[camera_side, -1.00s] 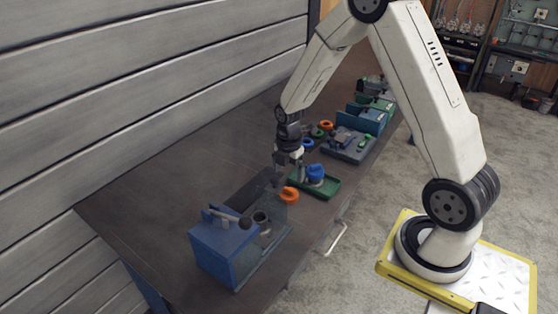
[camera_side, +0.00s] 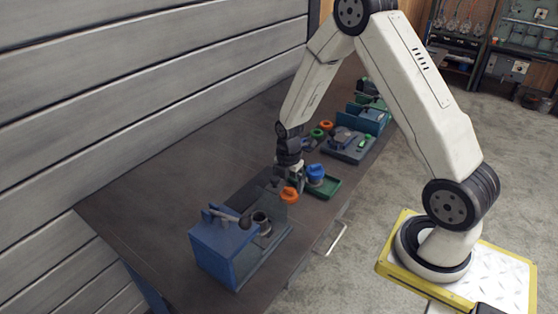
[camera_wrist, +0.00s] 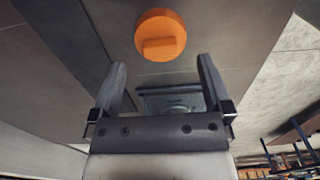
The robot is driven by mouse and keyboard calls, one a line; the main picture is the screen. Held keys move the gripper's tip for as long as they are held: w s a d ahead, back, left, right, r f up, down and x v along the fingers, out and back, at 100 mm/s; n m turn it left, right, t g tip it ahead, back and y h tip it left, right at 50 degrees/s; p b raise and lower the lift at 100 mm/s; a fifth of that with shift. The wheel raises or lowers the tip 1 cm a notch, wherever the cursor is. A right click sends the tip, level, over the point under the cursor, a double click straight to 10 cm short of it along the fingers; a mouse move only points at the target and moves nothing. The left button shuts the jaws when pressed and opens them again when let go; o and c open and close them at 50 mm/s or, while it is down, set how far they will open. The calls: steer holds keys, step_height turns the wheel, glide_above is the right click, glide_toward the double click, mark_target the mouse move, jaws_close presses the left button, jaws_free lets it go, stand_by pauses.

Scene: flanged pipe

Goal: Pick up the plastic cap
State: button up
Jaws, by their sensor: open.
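The plastic cap appears to be the orange round piece (camera_side: 289,196) on the table, between the blue fixture and the green tray. In the wrist view the orange cap (camera_wrist: 160,35) is a disc with a raised bar across its face, beyond my fingertips. My gripper (camera_wrist: 162,66) is open, and nothing is between its fingers. In the side view my gripper (camera_side: 281,184) is low over the table, just left of and behind the cap. The fingertips are small and dark there, so contact with the cap cannot be told.
A blue fixture (camera_side: 222,250) with a dark round pipe end (camera_side: 261,222) stands in front. A green tray (camera_side: 328,190) holding a blue part (camera_side: 315,173) is to the right. Several other parts and a grey tray (camera_side: 352,150) lie farther back. The table's left side is clear.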

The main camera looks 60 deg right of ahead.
mark_target(288, 190)
steer(key=shift+f, duration=1.8)
steer(key=c, duration=0.9)
steer(key=shift+r, duration=0.1)
steer(key=shift+r, duration=1.05)
steer(key=shift+s+a+r, duration=0.55)
steer(key=shift+s+r, duration=1.25)
steer(key=shift+s, duration=0.5)
steer(key=shift+s+a+r, duration=0.5)
steer(key=shift+s+r, duration=1.25)
steer(key=shift+s, duration=0.55)
steer(key=shift+s+a+r, duration=0.55)
steer(key=shift+s+r, duration=1.25)
steer(key=shift+s, duration=0.5)
